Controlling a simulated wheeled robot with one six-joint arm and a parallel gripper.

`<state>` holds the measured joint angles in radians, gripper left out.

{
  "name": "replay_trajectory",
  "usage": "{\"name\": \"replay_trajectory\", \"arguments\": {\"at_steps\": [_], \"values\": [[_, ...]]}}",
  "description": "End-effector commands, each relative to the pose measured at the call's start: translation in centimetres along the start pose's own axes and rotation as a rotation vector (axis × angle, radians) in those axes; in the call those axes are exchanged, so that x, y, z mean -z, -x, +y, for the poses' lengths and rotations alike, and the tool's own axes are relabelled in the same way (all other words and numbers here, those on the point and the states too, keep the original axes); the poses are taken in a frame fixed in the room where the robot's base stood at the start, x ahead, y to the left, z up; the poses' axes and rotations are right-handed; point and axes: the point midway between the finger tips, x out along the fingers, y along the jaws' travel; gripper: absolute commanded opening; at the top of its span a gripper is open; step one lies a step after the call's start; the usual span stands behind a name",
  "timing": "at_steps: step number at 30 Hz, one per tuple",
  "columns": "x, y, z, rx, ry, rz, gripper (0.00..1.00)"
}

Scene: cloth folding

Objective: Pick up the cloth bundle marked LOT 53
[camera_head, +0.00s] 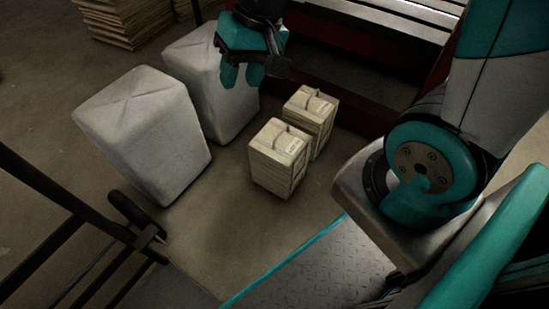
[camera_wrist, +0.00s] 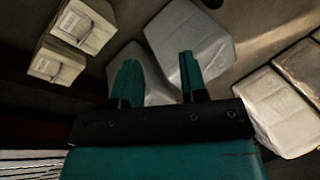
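Two small beige bundles with straps and pale labels stand on the floor in the head view: a nearer one (camera_head: 278,160) and one (camera_head: 312,112) behind it to the right. The label print is too small to read, so I cannot tell which is LOT 53. In the wrist view they show at the upper left, one bundle (camera_wrist: 86,24) above the other bundle (camera_wrist: 56,64). My gripper (camera_head: 242,76) is in the air, left of and behind them in the head view. Its two fingers (camera_wrist: 159,65) are apart with nothing held between them.
Two large grey wrapped bales, a left bale (camera_head: 145,135) and a right bale (camera_head: 208,82), stand left of the small bundles. A flat brown stack (camera_head: 125,20) lies at the top left. A dark red frame (camera_head: 350,105) runs behind the small bundles. Floor in front is clear.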

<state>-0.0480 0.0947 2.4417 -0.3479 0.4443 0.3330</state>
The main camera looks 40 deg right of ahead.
Motion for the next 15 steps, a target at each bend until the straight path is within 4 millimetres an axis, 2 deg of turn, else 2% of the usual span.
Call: {"name": "replay_trajectory", "arguments": {"at_steps": [1, 3, 6, 10, 12, 15], "values": [[2.2, -1.8, 2.6, -0.023, -0.159, 0.012, 0.39], [4.8, -4.2, 6.5, -0.053, -0.37, 0.05, 0.39], [7.0, -7.4, 12.1, -0.094, -0.637, 0.105, 0.39], [7.8, -10.7, 18.3, -0.135, -0.892, 0.165, 0.39], [7.7, -11.9, 20.6, -0.149, -0.983, 0.189, 0.39], [7.6, -13.1, 22.6, -0.161, -1.059, 0.21, 0.39]]}}
